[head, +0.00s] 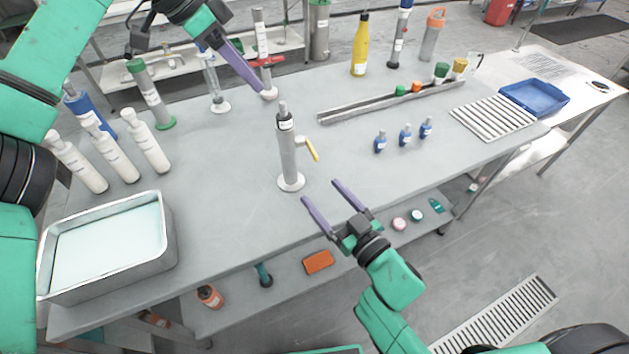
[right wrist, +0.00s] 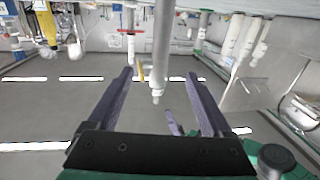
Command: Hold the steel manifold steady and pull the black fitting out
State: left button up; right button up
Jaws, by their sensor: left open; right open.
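The steel manifold (head: 289,160) is an upright grey cylinder on a round white base, with a yellow-handled side valve (head: 312,149). The black fitting (head: 285,121) is a dark band near its top, below a grey tip. My left gripper (head: 256,84) is open and empty, up and to the left of the manifold's top; its fingers overlap in the head view. My right gripper (head: 320,191) is open and empty, in front and to the right of the manifold's base. In the right wrist view, the manifold (right wrist: 162,45) appears upside down between the right fingers, apart from them.
White bottles (head: 109,155) and a metal tray (head: 165,255) stand at the left. Small blue bottles (head: 405,135), a long channel (head: 350,109), a ribbed rack (head: 493,118) and a blue tray (head: 535,97) are at the right. The table (head: 235,185) around the manifold is clear.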

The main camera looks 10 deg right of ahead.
aim_at(293, 160)
jog(key=x, duration=1.3)
jog(key=shift+w+a, duration=0.25)
